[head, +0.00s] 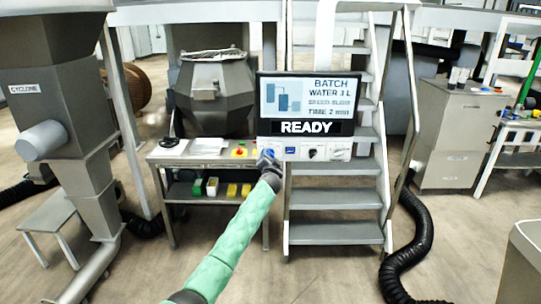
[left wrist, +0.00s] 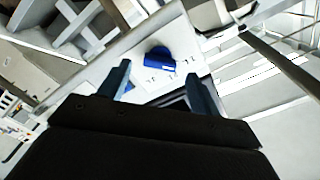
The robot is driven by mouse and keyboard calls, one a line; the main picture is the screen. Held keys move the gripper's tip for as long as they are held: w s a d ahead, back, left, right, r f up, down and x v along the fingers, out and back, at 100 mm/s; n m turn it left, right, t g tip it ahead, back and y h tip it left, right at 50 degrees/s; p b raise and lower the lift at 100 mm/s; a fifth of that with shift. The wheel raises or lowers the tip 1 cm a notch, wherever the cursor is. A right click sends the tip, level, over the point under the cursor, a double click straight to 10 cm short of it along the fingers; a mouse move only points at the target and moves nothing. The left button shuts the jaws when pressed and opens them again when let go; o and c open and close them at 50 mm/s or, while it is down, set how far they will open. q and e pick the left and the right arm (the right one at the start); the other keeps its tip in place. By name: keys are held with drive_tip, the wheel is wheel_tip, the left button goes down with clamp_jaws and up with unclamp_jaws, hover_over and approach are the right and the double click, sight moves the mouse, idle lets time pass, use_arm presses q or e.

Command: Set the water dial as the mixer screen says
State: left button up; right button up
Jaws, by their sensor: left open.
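The mixer screen (head: 308,103) reads BATCH, a WATER line in litres whose figure is blurred, a SPEED line that seems to say slow, TIME 2 min, and READY. A white control panel (head: 328,152) sits just below it. My left gripper (head: 268,158) is at the panel's left end and partly covers the blue dial there. In the left wrist view the blue dial (left wrist: 158,57) lies ahead between the fingertips of my open left gripper (left wrist: 156,73), with white panel visible on both sides. Whether the fingers touch it cannot be told. My right gripper is not in view.
A grey side table (head: 190,150) with a red-and-yellow button (head: 239,152) stands left of the panel. Metal stairs (head: 335,205) rise behind the screen. A cyclone unit (head: 70,110) is at left, and a black hose (head: 405,255) lies on the floor at right.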

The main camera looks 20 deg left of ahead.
sight(270, 155)
use_arm(q)
drive_tip(key=shift+x, duration=1.7)
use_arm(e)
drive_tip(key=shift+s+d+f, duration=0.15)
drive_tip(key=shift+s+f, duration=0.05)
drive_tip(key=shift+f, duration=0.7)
use_arm(q)
drive_tip(key=c, duration=1)
